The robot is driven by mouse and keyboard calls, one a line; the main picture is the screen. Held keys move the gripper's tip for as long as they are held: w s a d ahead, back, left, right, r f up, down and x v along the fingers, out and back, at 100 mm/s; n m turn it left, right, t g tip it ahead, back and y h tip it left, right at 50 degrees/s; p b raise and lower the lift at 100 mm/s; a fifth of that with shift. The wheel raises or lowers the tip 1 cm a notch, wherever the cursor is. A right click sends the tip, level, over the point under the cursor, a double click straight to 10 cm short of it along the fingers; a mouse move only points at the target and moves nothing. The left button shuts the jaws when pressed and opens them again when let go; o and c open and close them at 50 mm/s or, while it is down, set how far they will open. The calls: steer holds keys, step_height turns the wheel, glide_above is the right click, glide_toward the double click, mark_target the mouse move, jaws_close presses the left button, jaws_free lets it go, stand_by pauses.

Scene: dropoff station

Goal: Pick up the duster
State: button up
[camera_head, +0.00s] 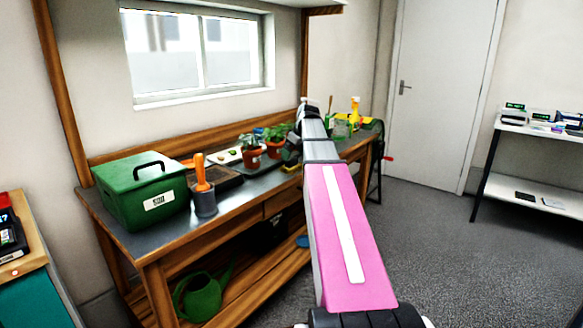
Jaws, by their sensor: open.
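I cannot pick out a duster for certain. A small yellow item (291,167) lies on the workbench (225,212) just below my gripper; it is too small to identify. My gripper (289,151) is open over the bench, beside the potted plants, and appears empty. My arm hides part of the bench behind it.
A green lidded box (125,200) stands at the bench's left end. Potted plants (251,155) stand mid-bench, with a yellow spray bottle (354,112) at the far end. A green watering can (203,295) sits on the lower shelf. Floor to the right is clear.

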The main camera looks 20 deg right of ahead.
mark_target(292, 159)
steer(key=shift+x, duration=2.9)
steer(key=shift+d, duration=0.1)
steer(key=c, duration=0.6)
